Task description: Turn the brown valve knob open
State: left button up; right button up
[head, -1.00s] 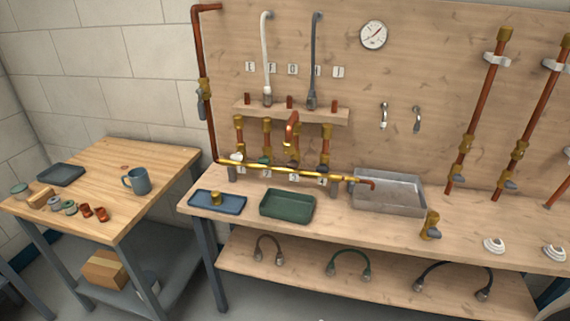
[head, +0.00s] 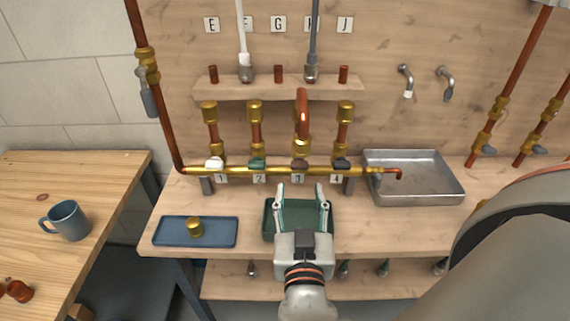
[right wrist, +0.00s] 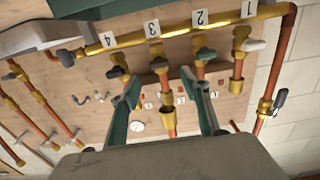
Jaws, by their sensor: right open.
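The brown valve knob (head: 299,164) is on the brass manifold pipe (head: 240,170), above label 3 (head: 298,179). In the right wrist view the brown knob (right wrist: 160,66) lies between the fingertips in the picture, beyond them. My right gripper (head: 301,190) is open and empty, its fingers pointing at the manifold just in front of label 3. It also shows in the right wrist view (right wrist: 160,77). No contact with the knob is visible. My left gripper is not in view.
A white knob (head: 214,164) and a green knob (head: 257,164) are to the left, a black knob (head: 342,164) to the right. Below are a green tray (head: 270,222) and a blue tray (head: 170,232) holding a brass piece. A metal basin (head: 415,190) stands at right.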

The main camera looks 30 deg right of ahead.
aim_at(300, 168)
jog(key=p+x, duration=0.1)
jog(key=x, duration=0.6)
jog(key=shift+w+d+r, duration=0.1)
jog(key=shift+d, duration=0.15)
jog(key=c, duration=1.1)
